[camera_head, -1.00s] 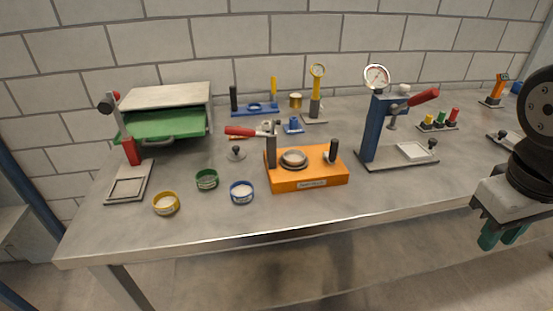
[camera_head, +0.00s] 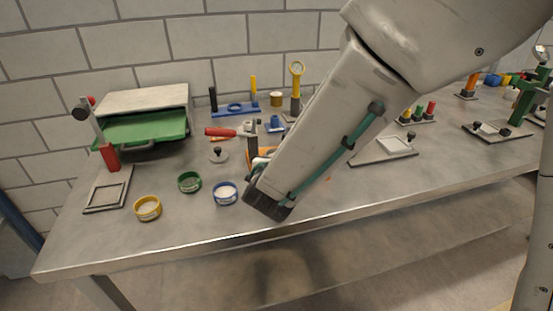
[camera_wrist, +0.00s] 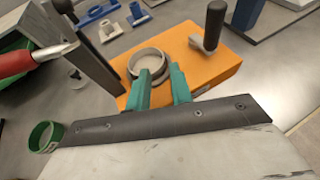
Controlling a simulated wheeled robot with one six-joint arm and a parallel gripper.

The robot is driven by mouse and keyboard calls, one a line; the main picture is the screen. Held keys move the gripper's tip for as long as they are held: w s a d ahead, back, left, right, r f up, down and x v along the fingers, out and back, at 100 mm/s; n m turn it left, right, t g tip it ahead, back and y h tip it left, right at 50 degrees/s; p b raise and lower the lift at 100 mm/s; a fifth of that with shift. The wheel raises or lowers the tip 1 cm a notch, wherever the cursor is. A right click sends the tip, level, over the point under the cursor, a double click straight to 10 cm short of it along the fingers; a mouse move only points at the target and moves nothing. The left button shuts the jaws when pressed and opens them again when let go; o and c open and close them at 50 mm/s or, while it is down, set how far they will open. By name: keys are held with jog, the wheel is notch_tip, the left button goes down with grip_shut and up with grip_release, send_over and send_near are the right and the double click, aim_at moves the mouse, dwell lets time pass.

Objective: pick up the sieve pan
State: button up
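A shallow grey metal ring-shaped pan (camera_wrist: 148,60), which may be the sieve pan, sits on top of the orange block (camera_wrist: 212,68) in the wrist view. My gripper (camera_wrist: 160,71) has two green fingers with a gap between them. The fingertips are at the near side of the pan, overlapping its near rim in the picture; I cannot tell whether they touch it. Nothing is seen held. In the head view my arm hides the gripper and most of the orange block (camera_head: 258,154).
A red-handled lever (camera_wrist: 20,62) and a dark post (camera_wrist: 96,62) stand left of the pan. A black-knobbed handle (camera_wrist: 213,26) rises at its right. Yellow (camera_head: 147,208), green (camera_head: 189,182) and blue (camera_head: 225,193) cups stand near the table's front edge.

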jog(key=x, duration=0.6)
jog(key=shift+w, duration=0.35)
grip_shut()
